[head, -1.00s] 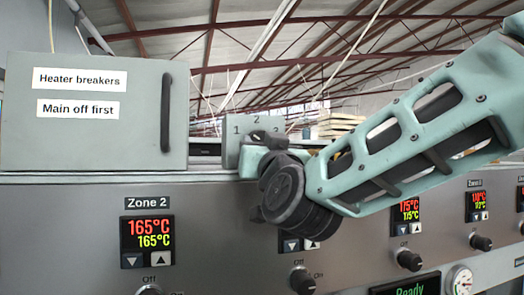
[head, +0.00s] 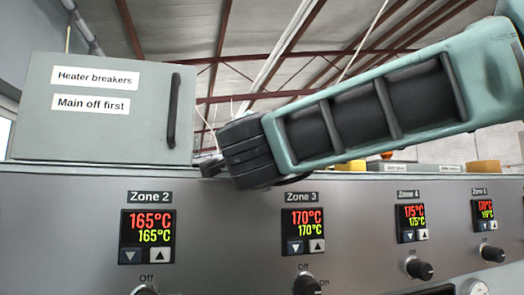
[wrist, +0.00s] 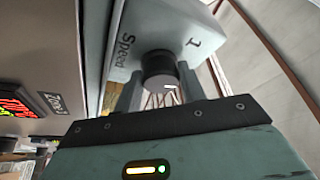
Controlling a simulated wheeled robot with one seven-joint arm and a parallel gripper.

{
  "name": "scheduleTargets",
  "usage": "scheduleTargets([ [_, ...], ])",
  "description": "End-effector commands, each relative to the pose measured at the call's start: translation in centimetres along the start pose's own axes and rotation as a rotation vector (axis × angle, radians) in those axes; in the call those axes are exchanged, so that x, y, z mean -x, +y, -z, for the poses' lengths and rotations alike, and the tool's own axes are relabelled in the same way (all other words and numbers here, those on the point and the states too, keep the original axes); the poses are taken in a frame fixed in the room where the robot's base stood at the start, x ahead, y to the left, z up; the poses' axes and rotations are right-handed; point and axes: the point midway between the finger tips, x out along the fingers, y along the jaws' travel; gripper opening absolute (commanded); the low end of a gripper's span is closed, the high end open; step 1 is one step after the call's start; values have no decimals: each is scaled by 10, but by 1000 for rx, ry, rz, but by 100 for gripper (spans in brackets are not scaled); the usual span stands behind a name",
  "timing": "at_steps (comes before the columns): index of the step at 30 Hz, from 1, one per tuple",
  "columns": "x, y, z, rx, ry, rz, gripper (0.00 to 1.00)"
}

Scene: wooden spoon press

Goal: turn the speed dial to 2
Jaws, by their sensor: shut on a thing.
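The speed dial (wrist: 158,65) is a dark round knob on a grey-green box (wrist: 200,38) marked "Speed" and "1" in the wrist view. My gripper (wrist: 163,88) is shut on the dial, one finger on each side of it. A small white mark shows on the knob's near part; I cannot tell which number the dial points at. The other numbers are out of sight in the wrist view. In the head view my wrist (head: 247,152) reaches over the top edge of the panel, and the dial and its box are hidden behind my arm.
A grey "Heater breakers" box (head: 108,135) with a dark handle (head: 172,110) stands close left of my wrist. Below is the panel (head: 75,225) with several zone displays and knobs, including Zone 3 (head: 303,231). Yellow items (head: 482,166) sit behind the panel at right.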

Motion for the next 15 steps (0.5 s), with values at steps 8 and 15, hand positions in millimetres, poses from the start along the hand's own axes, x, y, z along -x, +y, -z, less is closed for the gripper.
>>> scheduleTargets([
  [8, 0, 0, 0, -111, 1, -47, 17],
  [15, 0, -1, 1, -145, 2, -61, 17],
])
